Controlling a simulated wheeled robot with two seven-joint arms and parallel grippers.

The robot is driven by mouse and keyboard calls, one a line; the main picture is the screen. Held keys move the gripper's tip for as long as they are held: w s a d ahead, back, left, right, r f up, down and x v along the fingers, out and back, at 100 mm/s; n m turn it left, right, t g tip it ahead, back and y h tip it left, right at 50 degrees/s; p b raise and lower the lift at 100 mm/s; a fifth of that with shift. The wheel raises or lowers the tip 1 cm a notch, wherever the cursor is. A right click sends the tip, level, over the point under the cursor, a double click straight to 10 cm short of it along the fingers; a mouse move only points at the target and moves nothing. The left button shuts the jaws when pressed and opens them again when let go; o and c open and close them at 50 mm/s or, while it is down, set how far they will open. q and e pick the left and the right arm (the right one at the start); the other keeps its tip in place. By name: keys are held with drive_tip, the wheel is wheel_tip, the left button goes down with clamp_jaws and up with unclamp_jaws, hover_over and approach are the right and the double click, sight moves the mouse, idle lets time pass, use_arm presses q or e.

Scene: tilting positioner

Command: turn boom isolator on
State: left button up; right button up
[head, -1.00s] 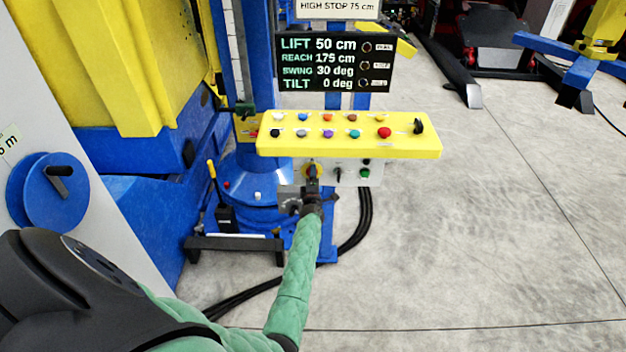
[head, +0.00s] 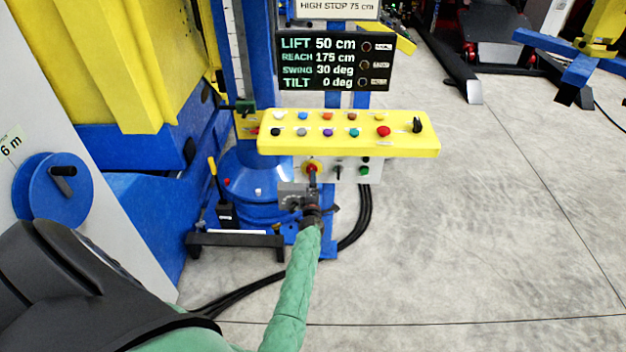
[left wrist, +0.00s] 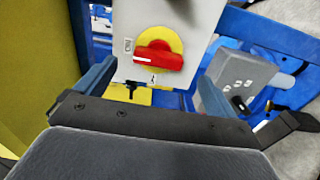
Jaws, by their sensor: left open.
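The isolator is a red rotary handle on a yellow disc (head: 312,167), set on the light grey panel below the yellow console. In the left wrist view the red handle (left wrist: 158,60) lies roughly crosswise, with a white line on it. Small labels beside the disc are too small to read. My left gripper (head: 313,181) is just below and in front of the handle in the head view, partly overlapping the panel. In the left wrist view its fingers (left wrist: 155,92) stand apart on either side of the switch, with nothing between them. My right gripper is not in view.
The yellow console (head: 350,147) with several coloured buttons overhangs the panel. A display (head: 335,62) reads lift 50, reach 175, swing 30, tilt 0. A grey box (left wrist: 240,80) with a black knob is close right of the fingers. Black cables (head: 362,215) hang at right.

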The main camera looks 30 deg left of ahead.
use_arm(q)
drive_tip(key=shift+v, duration=0.75)
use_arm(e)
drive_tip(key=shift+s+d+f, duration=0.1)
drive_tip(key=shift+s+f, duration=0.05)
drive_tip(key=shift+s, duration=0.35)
